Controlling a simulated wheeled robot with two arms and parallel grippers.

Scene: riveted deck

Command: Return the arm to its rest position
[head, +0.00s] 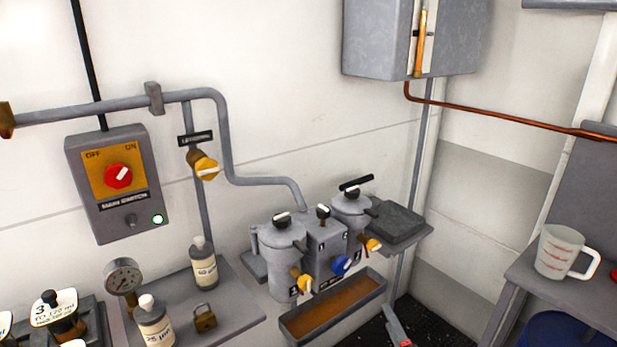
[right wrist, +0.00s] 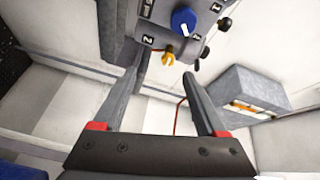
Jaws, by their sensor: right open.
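My right gripper (head: 398,327) shows only in part at the bottom edge of the head view, a grey finger with a red piece, to the right of the brown drip tray (head: 335,308). In the right wrist view the same gripper (right wrist: 165,70) has its two grey fingers apart with nothing between them. Beyond the fingers, that view shows the filter unit with its blue knob (right wrist: 184,21) and yellow valve (right wrist: 168,58). The rest of my right arm is hidden. My left gripper is not in view.
The filter housings (head: 281,255) stand against the wall at centre. A shelf (head: 200,300) at left holds bottles, a gauge (head: 123,277) and a padlock (head: 205,318). A measuring jug (head: 558,252) stands on the right bench. A grey box (head: 378,40) hangs above.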

